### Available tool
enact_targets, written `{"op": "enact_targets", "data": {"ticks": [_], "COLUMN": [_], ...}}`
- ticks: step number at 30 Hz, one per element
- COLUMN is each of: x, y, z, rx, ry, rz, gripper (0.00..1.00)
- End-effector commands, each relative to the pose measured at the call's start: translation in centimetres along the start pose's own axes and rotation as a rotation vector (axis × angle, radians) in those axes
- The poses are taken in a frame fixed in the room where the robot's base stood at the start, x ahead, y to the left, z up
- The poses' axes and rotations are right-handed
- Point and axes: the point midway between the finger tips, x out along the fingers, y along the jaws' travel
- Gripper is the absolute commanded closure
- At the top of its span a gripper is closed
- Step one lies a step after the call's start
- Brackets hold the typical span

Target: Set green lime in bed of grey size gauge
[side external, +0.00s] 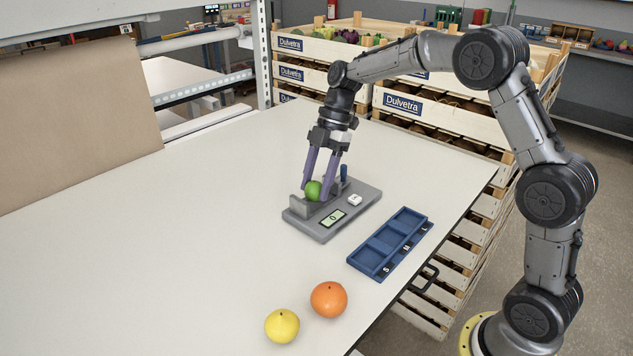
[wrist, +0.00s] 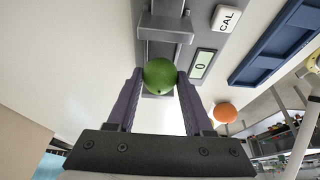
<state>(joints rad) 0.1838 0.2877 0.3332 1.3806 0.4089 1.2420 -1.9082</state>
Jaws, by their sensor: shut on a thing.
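The green lime (side external: 313,190) is between the two purple fingers of my gripper (side external: 317,188), which is shut on it. In the wrist view the lime (wrist: 160,76) sits between the fingertips (wrist: 160,82). The grey size gauge (side external: 325,228) lies on the table below, with a small display reading 0, a white CAL button and a blue post. The lime is at the gauge's bed, between its upright grey jaws (side external: 297,204). I cannot tell whether the lime touches the bed.
A blue tray (side external: 392,240) with three lettered compartments lies right of the gauge. An orange (side external: 328,299) and a yellow fruit (side external: 282,325) stand at the table's near edge. Wooden crates (side external: 440,108) stand behind the table. The table's left part is clear.

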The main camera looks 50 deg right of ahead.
Motion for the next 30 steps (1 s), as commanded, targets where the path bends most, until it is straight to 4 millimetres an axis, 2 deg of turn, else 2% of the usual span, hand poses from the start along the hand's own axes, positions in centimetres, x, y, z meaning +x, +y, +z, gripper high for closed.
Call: {"op": "enact_targets", "data": {"ticks": [30], "x": [0.53], "y": [0.01], "z": [0.23], "rx": [0.000], "ry": [0.000], "rz": [0.001], "gripper": [1.00]}}
